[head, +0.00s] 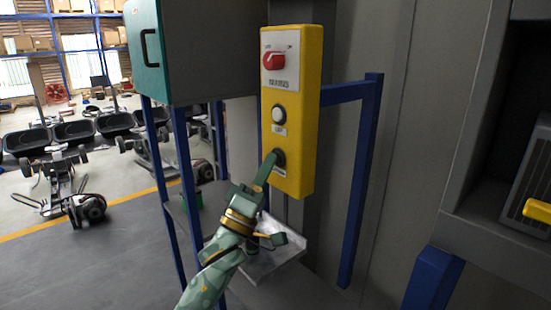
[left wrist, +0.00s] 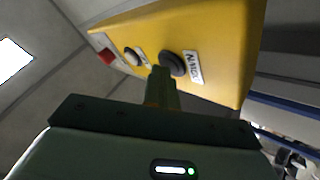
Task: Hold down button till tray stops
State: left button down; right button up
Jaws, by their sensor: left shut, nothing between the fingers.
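A yellow control box (head: 309,100) hangs on the grey wall. It carries a red rotary switch (head: 274,61) at the top, a white button (head: 278,115) in the middle and a dark button (head: 279,157) at the bottom. My left gripper (head: 266,168) is shut and empty, with its fingertips at the dark button. In the left wrist view the fingertips (left wrist: 163,72) overlap the edge of the dark button (left wrist: 172,63); I cannot tell whether it is pressed in. A metal tray (head: 272,248) is below the box, partly hidden by my left arm. My right gripper is not in view.
A teal-and-grey cabinet (head: 205,50) stands left of the box on blue posts. A blue frame (head: 362,170) stands to the right. Several chassis and black tubs (head: 80,131) are on the floor at the left.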

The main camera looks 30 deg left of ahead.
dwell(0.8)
pick_arm(q)
jog(key=shift+s+a+p, duration=0.3)
jog(key=shift+s+p, duration=0.2)
jog(key=shift+s, duration=0.25)
jog(key=s, duration=0.1)
jog(key=s+a+p, duration=0.1)
jog(key=s, duration=0.1)
jog(key=s+a+p, duration=0.1)
jog(key=shift+s, duration=0.3)
